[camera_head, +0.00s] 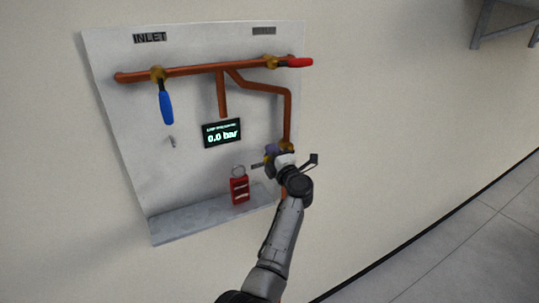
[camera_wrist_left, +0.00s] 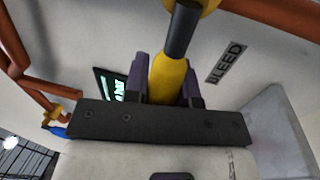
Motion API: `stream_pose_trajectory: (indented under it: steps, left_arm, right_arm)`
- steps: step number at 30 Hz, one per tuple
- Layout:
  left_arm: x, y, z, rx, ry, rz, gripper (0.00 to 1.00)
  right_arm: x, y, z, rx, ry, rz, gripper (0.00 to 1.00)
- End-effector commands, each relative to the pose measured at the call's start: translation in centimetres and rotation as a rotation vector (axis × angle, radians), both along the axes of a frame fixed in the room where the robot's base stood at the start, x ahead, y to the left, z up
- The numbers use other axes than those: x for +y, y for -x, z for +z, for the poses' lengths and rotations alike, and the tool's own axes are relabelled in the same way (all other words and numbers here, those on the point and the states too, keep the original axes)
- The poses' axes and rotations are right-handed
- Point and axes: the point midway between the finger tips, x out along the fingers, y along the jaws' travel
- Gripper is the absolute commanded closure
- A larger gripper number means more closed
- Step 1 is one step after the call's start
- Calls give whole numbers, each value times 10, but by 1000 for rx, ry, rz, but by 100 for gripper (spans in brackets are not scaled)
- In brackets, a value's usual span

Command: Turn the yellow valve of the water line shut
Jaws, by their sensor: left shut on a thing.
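The yellow valve handle (camera_wrist_left: 170,78) runs from a black neck (camera_wrist_left: 183,30) under a brass valve body in the left wrist view. In the head view that brass body (camera_head: 286,146) sits on the right-hand copper pipe, low on the panel, and my gripper mostly hides the handle. My left gripper (camera_head: 270,157) is shut on the yellow handle, with a dark finger on each side of it in the left wrist view (camera_wrist_left: 165,82). A label reading BLEED (camera_wrist_left: 226,62) is beside the handle. My right gripper is not in view.
A blue-handled valve (camera_head: 166,107) hangs down at left, and a red-handled valve (camera_head: 299,62) lies along the top pipe. A display (camera_head: 222,133) reads 0.0 bar. A red padlock (camera_head: 240,190) stands near the panel's lower ledge (camera_head: 180,222). Floor at right is clear.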

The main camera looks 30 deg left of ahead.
Motion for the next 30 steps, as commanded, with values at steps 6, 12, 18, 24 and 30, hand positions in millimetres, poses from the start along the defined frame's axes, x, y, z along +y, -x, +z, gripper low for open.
stream_pose_trajectory:
  steps: [6,12,18,24,30]
  left_arm:
    - [0,0,2,3,-9,0,69]
    - [0,0,1,2,-6,0,50]
    - [0,0,1,2,-3,0,50]
    - [-12,6,-4,-1,-1,-3,50]
    - [-43,24,-13,-1,1,-4,50]
  right_arm:
    - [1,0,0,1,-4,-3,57]
    - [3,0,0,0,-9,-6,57]
    - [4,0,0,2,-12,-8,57]
    - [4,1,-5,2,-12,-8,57]
    - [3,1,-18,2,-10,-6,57]
